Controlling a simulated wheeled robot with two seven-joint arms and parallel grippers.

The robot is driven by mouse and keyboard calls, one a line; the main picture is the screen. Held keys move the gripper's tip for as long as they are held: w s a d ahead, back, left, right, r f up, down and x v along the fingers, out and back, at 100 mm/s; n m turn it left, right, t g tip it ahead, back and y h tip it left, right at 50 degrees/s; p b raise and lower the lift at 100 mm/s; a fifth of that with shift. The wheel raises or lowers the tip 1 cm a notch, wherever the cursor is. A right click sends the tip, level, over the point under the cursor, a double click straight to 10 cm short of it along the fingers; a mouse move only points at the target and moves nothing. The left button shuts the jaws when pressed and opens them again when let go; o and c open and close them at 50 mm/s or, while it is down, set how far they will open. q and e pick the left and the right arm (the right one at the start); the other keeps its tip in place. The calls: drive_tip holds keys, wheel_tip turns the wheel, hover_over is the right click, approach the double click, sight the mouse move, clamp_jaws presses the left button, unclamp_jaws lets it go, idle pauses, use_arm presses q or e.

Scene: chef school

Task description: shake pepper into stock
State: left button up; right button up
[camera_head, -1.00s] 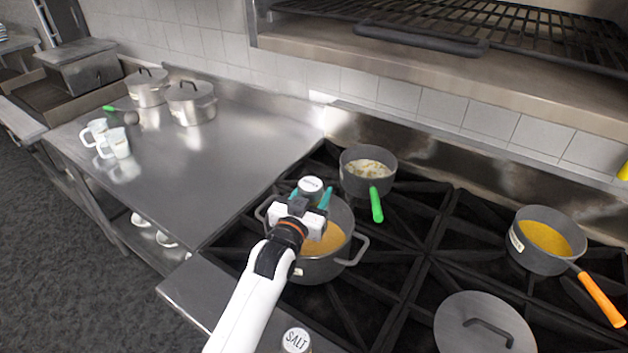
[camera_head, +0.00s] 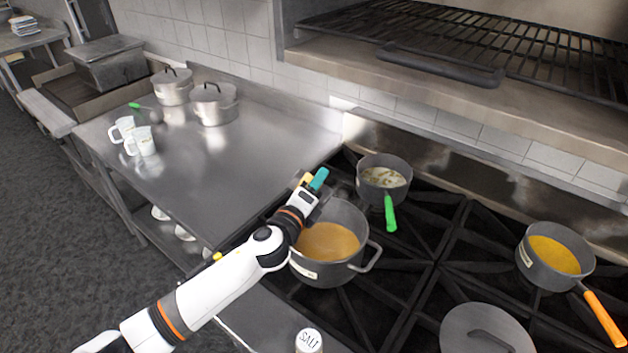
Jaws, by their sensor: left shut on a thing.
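My left gripper (camera_head: 314,182) is above the back left rim of a large two-handled grey pot (camera_head: 322,275) holding orange-brown liquid (camera_head: 328,242). The gripper is turned on its side with a teal fingertip showing, and it is shut on the pepper shaker. The shaker is hidden behind the gripper now, so its tilt cannot be told. The pot's label is too small to read. A salt shaker (camera_head: 309,340) with "SALT" on its white cap stands at the bottom edge of the view. My right gripper is not in view.
A green-handled saucepan (camera_head: 384,168) with pale, chunky contents stands behind the pot. An orange-handled saucepan (camera_head: 552,262) of yellow liquid is at right. A grey lid (camera_head: 484,330) lies in front.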

use_arm(q)
drive_tip(key=shift+r+m, duration=0.15)
drive_tip(key=shift+m, duration=0.35)
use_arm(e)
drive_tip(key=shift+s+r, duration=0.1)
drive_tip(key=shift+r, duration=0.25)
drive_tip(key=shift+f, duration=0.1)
